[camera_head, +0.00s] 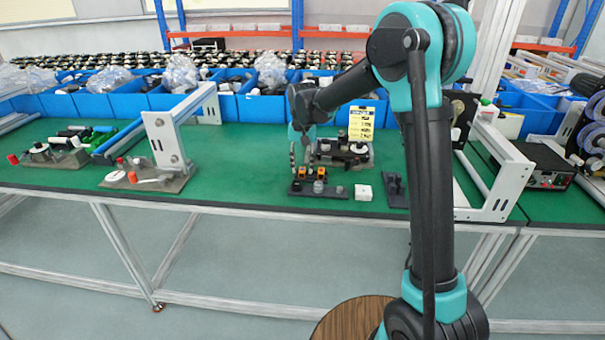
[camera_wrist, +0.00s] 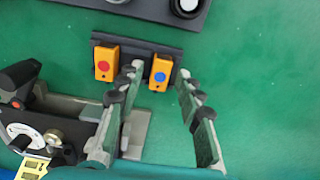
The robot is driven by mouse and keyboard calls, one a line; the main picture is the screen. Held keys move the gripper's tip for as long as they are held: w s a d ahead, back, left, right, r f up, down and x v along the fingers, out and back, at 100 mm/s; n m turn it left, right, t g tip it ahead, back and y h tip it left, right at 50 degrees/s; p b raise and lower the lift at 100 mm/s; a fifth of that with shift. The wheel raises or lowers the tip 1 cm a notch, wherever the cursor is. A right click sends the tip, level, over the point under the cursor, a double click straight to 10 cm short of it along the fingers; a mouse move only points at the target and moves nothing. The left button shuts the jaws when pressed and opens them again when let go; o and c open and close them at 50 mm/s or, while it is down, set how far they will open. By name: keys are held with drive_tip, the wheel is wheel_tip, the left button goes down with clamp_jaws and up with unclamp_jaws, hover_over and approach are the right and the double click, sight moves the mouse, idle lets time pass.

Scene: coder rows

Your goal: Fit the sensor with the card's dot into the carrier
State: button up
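Two orange sensors stand side by side on a dark rack (camera_wrist: 133,44) in the wrist view. The left sensor (camera_wrist: 106,64) has a red dot; the right sensor (camera_wrist: 160,72) has a blue dot. My gripper (camera_wrist: 160,78) is open, its fingertips either side of the blue-dot sensor in the picture; I cannot tell the height between them. In the head view my gripper (camera_head: 299,158) hangs just behind the sensors. The yellow card (camera_head: 361,123) stands behind the fixture, its dot too small to read. The fixture (camera_head: 342,151), seemingly the carrier, is partly cut off in the wrist view (camera_wrist: 45,128).
A dark tray (camera_head: 337,192) with a round grey part lies in front of the sensors. Blue bins (camera_head: 285,107) line the back.

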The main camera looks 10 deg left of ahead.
sight(302, 169)
clamp_jaws()
drive_tip(key=shift+r, duration=2.6)
